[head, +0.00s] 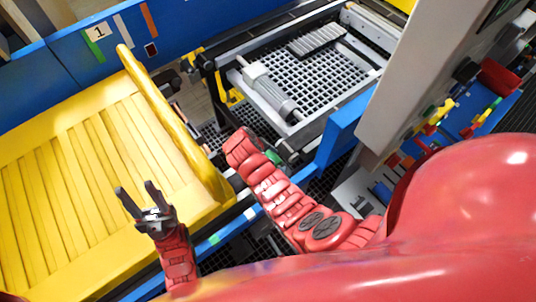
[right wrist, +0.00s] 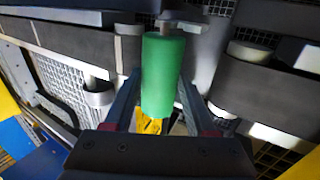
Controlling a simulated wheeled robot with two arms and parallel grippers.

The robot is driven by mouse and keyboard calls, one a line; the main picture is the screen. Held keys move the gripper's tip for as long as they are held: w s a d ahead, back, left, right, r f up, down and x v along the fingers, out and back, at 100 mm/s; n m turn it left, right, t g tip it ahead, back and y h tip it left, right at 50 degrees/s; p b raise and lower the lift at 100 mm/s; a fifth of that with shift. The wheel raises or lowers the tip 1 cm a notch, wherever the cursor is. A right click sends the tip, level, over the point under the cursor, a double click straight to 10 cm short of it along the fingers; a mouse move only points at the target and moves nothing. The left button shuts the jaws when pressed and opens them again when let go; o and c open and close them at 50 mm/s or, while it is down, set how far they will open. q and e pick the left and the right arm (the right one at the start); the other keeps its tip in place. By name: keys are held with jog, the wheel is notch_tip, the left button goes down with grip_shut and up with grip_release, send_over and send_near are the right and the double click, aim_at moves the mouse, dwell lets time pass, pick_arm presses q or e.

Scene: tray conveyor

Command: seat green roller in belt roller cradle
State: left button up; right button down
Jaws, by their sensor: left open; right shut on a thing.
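The green roller (right wrist: 162,65) is between the two fingers of my right gripper (right wrist: 160,85), which is shut on it. Its far end, with a short metal pin, points to grey metal parts and dark belt bands. I cannot tell whether the pin touches them or which part is the cradle. In the head view only a small green piece (head: 273,157) shows beside my right arm; the right gripper's fingers are hidden there. My left gripper (head: 138,188) is open and empty above the yellow slatted surface's right side.
A yellow slatted tray (head: 75,170) with a raised rail fills the left. A conveyor frame with a grey mesh bed (head: 330,75) stands at the back. A blue rail (head: 340,130) and a grey post (head: 420,70) bound the right arm's space. Blue panels with a number 1 label stand behind.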

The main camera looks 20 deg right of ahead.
dwell(1.1)
jog(key=shift+f+b, duration=2.25)
jog(key=shift+f, duration=0.3)
jog(key=shift+c, duration=0.7)
grip_release()
jog(key=p+v, duration=0.4)
jog(key=v, duration=1.3)
jog(key=shift+r, duration=0.25)
